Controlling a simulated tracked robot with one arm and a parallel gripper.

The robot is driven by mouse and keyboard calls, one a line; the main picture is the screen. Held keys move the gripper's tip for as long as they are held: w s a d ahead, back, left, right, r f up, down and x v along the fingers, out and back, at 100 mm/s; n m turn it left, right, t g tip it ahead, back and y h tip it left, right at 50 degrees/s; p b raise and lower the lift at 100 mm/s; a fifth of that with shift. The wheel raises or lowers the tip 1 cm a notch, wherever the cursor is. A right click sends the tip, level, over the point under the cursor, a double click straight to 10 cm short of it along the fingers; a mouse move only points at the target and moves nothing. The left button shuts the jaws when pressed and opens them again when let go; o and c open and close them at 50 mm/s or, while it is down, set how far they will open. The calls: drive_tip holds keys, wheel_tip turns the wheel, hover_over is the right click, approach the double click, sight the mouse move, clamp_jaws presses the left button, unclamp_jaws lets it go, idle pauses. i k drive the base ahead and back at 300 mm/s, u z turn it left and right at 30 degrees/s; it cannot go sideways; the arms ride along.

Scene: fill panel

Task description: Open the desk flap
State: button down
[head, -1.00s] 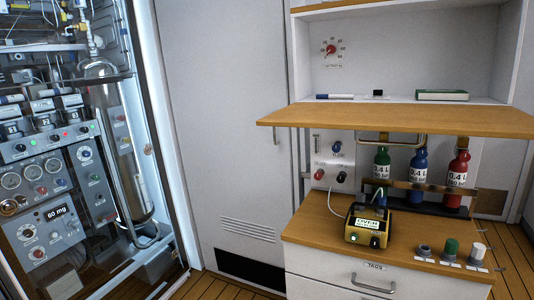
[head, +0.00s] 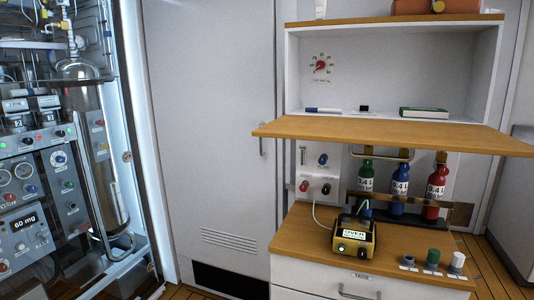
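The desk flap (head: 390,133) is a wooden board on the white cabinet at the right. It lies level and sticks out in front of the open shelf (head: 375,110), so it is folded down. A metal bar handle (head: 383,154) shows just under it. My gripper is not in the head view.
Below the flap, green (head: 366,180), blue (head: 400,184) and red (head: 436,190) bottles stand in a rack behind a yellow device (head: 355,238) on the lower wooden top (head: 300,243). A tall grey door (head: 215,120) and an instrument rack (head: 30,190) stand left.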

sight(476, 139)
drive_tip(key=u, duration=0.05)
drive_tip(key=i, duration=1)
drive_tip(key=z, duration=0.05)
